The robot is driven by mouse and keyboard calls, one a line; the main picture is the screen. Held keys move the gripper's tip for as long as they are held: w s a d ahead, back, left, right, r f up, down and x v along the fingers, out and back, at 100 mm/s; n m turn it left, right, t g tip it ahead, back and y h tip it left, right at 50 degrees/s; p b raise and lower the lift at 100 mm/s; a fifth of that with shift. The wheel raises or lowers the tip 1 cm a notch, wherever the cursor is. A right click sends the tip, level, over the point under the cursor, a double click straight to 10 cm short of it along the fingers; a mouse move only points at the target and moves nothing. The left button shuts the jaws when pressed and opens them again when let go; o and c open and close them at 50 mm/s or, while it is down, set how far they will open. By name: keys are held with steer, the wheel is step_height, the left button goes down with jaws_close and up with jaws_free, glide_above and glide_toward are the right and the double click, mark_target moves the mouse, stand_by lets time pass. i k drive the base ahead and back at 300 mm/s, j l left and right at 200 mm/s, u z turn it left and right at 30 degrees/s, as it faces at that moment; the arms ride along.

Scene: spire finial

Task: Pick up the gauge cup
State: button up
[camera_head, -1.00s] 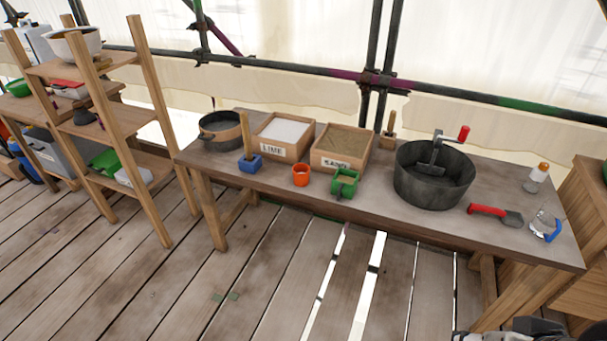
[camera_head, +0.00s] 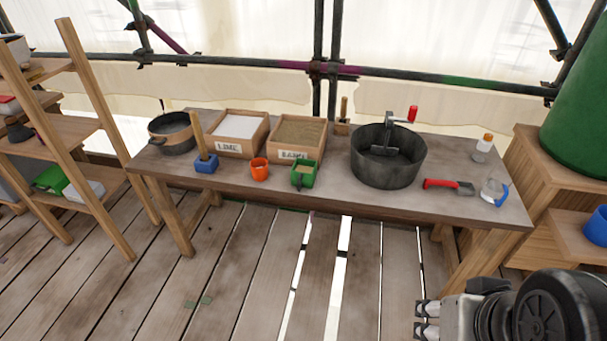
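Several cup-like vessels stand on the workbench (camera_head: 240,190), and I cannot tell for certain which is the gauge cup. A small orange cup (camera_head: 260,170) stands upright near the front edge, in front of the lime and sand boxes. A clear vessel with a blue handle (camera_head: 493,191) stands at the bench's right end. My gripper (camera_head: 427,320) is at the bottom right, in front of the bench and well away from all of these. Its two fingertips are apart, with nothing between them.
On the bench are a dark pot (camera_head: 172,134), a lime box (camera_head: 237,132), a sand box (camera_head: 297,136), a blue-based wooden-handled tool (camera_head: 206,163), a large black tub (camera_head: 386,160), a red-handled trowel (camera_head: 447,185) and a bottle (camera_head: 483,149).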

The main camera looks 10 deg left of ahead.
mark_target(259, 166)
steer(key=i+j+z, duration=0.1)
steer(key=i+j, duration=0.15)
steer(key=i+j+z, duration=0.1)
steer(key=j, duration=0.4)
steer(key=i+j, duration=0.3)
steer(key=i+j+z, duration=0.15)
steer(key=j, duration=0.3)
steer(key=i+j+z, duration=0.1)
steer(key=i+j, duration=0.2)
steer(key=j, duration=0.1)
